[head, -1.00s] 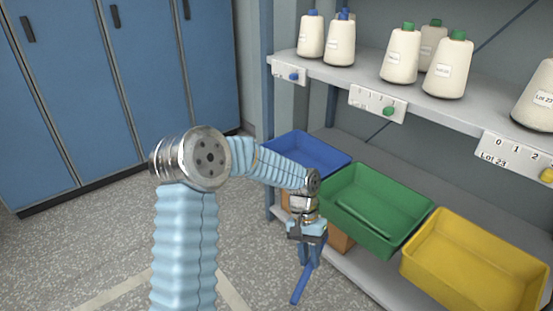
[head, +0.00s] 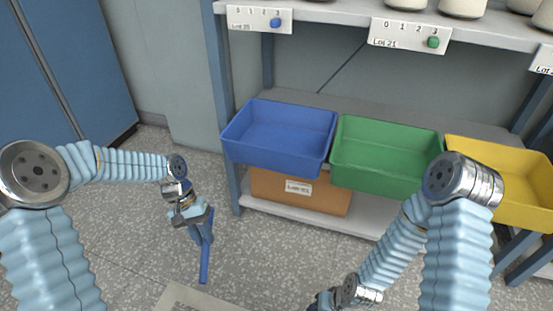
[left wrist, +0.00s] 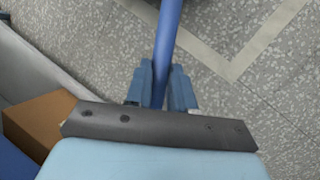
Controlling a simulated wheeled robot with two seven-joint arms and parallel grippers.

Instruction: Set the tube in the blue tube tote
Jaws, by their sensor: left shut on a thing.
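The blue tube (head: 205,258) hangs slanting down from my left gripper (head: 202,226), which is shut on it. In the left wrist view the tube (left wrist: 168,35) runs up between the fingers of the left gripper (left wrist: 161,88). The tube is apart from the tote, over the floor in the picture. My right gripper (head: 322,302) is at the bottom edge, mostly cut off, and its fingers cannot be made out.
A green tote (head: 376,176) and a yellow tote (head: 515,195) stand right of the blue one. A cardboard box (head: 300,191) is beneath the blue tote. The upper shelf (head: 335,15) overhangs behind, and a shelf post (head: 221,110) rises at left. The floor before the shelf is open.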

